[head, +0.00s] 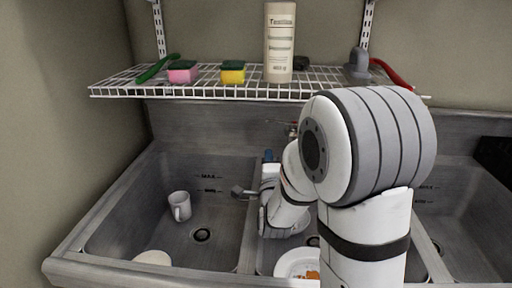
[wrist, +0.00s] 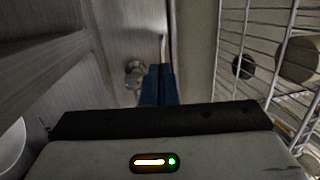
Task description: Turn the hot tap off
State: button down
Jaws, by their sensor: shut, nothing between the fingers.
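My gripper (head: 268,157) is over the middle of the sink, near the back wall, with its blue fingers together and empty. In the wrist view the blue fingers (wrist: 157,84) are shut and point toward the back wall. A metal fitting (wrist: 135,73), probably part of the tap, shows just left of the fingertips, with no clear contact. In the head view a small part of what looks like the tap (head: 293,130) shows behind my arm. My arm hides most of the tap, so I cannot tell its handle's position or whether water runs.
A wire shelf (head: 205,91) above the sink holds a pink sponge (head: 182,74), a yellow sponge (head: 232,75), a bottle (head: 279,45) and brushes. A mug (head: 180,206) stands in the left basin (head: 145,215). A plate (head: 290,262) with food scraps lies in the middle basin.

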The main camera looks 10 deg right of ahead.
jog(key=s+r+n+g+y+p, duration=0.1)
jog(key=s+n+g+p, duration=0.4)
jog(key=s, duration=0.9)
jog(key=s+r+n+g+y+p, duration=0.1)
jog(key=s+n+g+p, duration=0.3)
jog(key=s+n+g, duration=0.8)
jog(key=s+r+n, duration=0.1)
jog(key=s+n, duration=0.1)
jog(key=s, duration=0.1)
jog(key=shift+s+a+r+y+p, duration=0.15)
jog(key=shift+a+r+y+p, duration=0.15)
jog(key=shift+r+y+p, duration=0.1)
